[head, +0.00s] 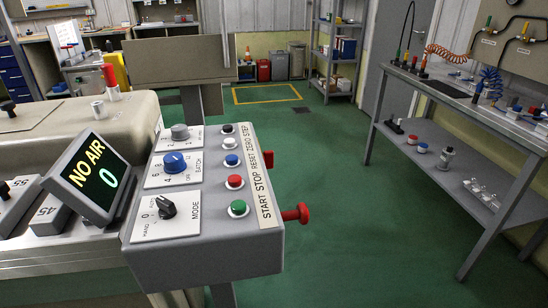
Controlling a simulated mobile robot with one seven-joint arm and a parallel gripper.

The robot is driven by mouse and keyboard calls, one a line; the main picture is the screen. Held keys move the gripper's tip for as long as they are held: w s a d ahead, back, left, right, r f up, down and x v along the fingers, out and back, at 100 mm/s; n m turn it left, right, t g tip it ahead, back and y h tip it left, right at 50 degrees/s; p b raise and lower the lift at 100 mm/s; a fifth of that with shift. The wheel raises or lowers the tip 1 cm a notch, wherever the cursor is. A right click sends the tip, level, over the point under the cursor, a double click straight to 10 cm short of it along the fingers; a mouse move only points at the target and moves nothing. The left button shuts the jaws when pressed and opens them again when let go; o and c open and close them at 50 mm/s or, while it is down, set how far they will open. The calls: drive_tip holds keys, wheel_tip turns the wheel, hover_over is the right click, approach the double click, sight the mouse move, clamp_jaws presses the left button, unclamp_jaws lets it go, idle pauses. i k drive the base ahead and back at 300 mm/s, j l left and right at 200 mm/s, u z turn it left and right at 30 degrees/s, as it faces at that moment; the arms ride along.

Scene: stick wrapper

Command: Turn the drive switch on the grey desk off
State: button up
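The grey desk (215,255) is a sloped control desk at centre left. On its left side are a black MODE knob (166,208) marked HAND, 0 and AUTO, a blue BATCH knob (174,162) and a grey knob (180,132). A column of buttons runs beside a strip reading START, STOP, RESET, ZERO, STEP. On the desk's right side a red handle (268,160) and a red round knob on a stem (297,213) stick out. No label reading "drive" is legible, so I cannot tell which one is the drive switch. My gripper is not in view.
A tilted display (95,178) reading "NO AIR 0" stands left of the desk, by a beige machine (60,125). A grey bench (490,117) with hoses and fittings stands at the right. Green floor (335,190) lies clear between desk and bench.

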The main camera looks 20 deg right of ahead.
sight(268, 156)
drive_tip(key=l+u, duration=0.15)
drive_tip(key=l, duration=0.55)
drive_tip(key=k+l+u, duration=0.1)
drive_tip(key=l, duration=0.55)
drive_tip(key=i+l+z, duration=0.1)
drive_tip(key=l, duration=0.65)
drive_tip(key=i+l+z, duration=0.15)
drive_tip(key=l, duration=0.2)
drive_tip(key=i+l+z, duration=0.1)
drive_tip(key=l, duration=0.25)
